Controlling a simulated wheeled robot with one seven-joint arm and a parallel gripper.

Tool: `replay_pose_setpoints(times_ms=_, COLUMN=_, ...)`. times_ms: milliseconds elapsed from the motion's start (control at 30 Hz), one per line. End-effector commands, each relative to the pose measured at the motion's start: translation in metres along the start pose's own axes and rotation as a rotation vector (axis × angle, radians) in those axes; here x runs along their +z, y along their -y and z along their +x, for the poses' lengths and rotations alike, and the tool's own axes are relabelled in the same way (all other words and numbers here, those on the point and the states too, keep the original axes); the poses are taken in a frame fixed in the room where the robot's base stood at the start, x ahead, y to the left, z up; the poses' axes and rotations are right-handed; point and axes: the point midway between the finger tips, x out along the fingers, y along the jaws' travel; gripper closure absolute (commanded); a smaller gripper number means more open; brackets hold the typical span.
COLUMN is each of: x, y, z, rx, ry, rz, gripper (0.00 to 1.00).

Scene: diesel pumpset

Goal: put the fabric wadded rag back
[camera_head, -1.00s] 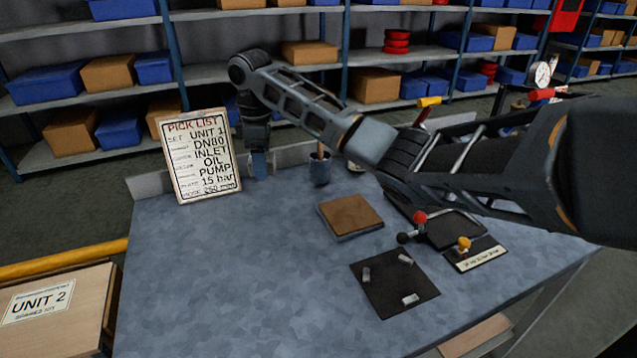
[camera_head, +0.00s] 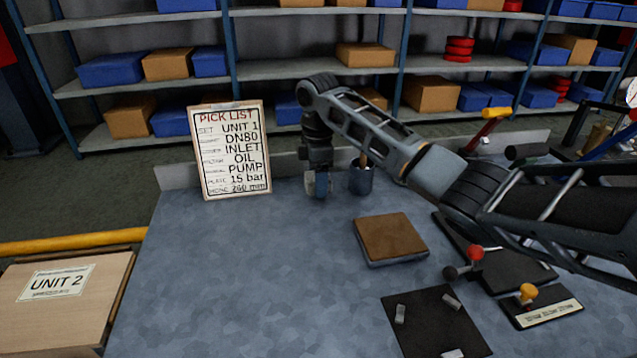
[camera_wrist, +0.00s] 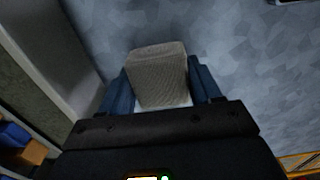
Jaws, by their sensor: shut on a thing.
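In the wrist view, a grey-beige woven fabric block, the wadded rag (camera_wrist: 157,75), sits between the two blue fingers of my gripper (camera_wrist: 160,92). The fingers press on its left and right sides. In the head view my gripper (camera_head: 318,185) points down near the back edge of the blue-grey workbench, just right of the pick list board. The rag is hardly visible there. I cannot tell whether it touches the bench top.
The pick list board (camera_head: 231,150) stands left of my gripper. A dark blue cup (camera_head: 361,179) with a handle in it stands close on the right. A brown-topped block (camera_head: 390,237) and a black mat (camera_head: 432,325) lie nearer. The bench's left front (camera_head: 230,290) is clear.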

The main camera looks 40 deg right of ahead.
Motion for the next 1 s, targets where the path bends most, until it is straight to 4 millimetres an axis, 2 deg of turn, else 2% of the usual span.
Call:
replay_pose_setpoints(times_ms=133, x=0.0, y=0.0, z=0.012, rx=0.001, ry=0.0, rz=0.0, gripper=0.7)
replay_pose_setpoints(times_ms=500, x=0.0, y=0.0, z=0.016, rx=0.0, ry=0.0, rz=0.0, gripper=0.7)
replay_pose_setpoints(times_ms=533, x=0.0, y=0.0, z=0.016, rx=0.0, ry=0.0, rz=0.0, gripper=0.36)
replay_pose_setpoints(times_ms=800, x=0.0, y=0.0, z=0.015, rx=0.001, ry=0.0, rz=0.0, gripper=0.11)
replay_pose_setpoints(times_ms=1000, x=0.0, y=0.0, z=0.015, rx=0.001, ry=0.0, rz=0.0, gripper=0.11)
